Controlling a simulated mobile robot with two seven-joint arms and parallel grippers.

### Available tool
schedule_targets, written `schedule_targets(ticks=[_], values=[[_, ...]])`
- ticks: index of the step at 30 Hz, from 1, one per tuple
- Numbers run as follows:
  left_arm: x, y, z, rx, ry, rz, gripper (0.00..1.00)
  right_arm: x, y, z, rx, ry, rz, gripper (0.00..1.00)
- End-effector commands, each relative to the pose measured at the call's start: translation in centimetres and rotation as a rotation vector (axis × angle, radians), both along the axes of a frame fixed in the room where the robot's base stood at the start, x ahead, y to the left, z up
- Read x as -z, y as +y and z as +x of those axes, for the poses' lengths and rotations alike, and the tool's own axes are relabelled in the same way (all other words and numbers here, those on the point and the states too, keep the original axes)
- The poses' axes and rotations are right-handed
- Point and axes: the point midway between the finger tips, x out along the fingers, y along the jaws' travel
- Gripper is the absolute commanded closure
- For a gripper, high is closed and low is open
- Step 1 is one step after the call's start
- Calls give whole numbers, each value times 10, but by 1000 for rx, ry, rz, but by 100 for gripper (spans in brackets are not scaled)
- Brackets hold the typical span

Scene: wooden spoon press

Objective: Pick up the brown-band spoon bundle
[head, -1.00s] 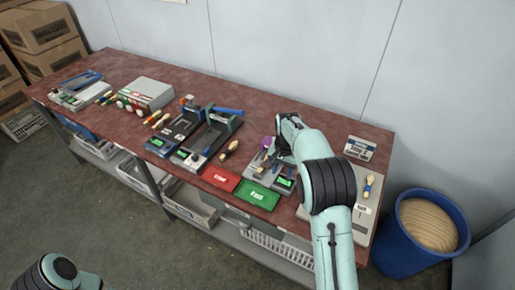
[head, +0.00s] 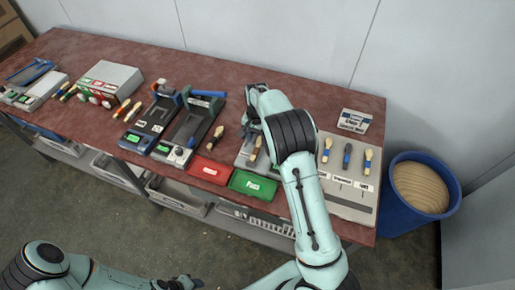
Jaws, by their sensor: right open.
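A spoon bundle (head: 216,137) with a dark, possibly brown band lies on the red-brown table between the clamp presses and my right gripper. Another pale bundle (head: 255,149) shows at the grey device just below my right gripper; its band is too small to make out. My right gripper (head: 250,128) is open above that device, its fingertips partly hidden by its wrist; I cannot tell whether it touches anything. My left gripper (head: 178,284) is low at the bottom edge, away from the table, and its fingers are unclear.
A red tray (head: 210,170) and a green tray (head: 253,185) sit at the table's front edge. Two presses (head: 189,132) stand left of them. A blue bin (head: 420,194) stands beyond the table's right end.

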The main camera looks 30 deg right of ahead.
Motion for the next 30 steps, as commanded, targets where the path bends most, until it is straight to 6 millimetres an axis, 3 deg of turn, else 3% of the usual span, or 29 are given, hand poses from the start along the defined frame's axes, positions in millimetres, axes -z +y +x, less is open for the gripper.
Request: schedule_targets(ticks=[5, 15, 23, 27, 28, 30], values=[[-1, 0, 2, 0, -2, 0, 57, 11, -1, 1, 1, 1, -1, 53], [-6, 0, 9, 1, -10, 0, 57, 54, -5, 4, 1, -1, 0, 53], [-6, 0, 8, 0, -10, 0, 57, 57, -5, 4, 0, -3, 0, 53], [-6, 0, 8, 0, -10, 0, 57, 57, -5, 4, 0, -3, 0, 95], [-6, 0, 8, 0, -10, 0, 57, 57, -5, 4, 0, -3, 0, 100], [-6, 0, 8, 0, -10, 0, 57, 57, -5, 4, 0, -3, 0, 100]])
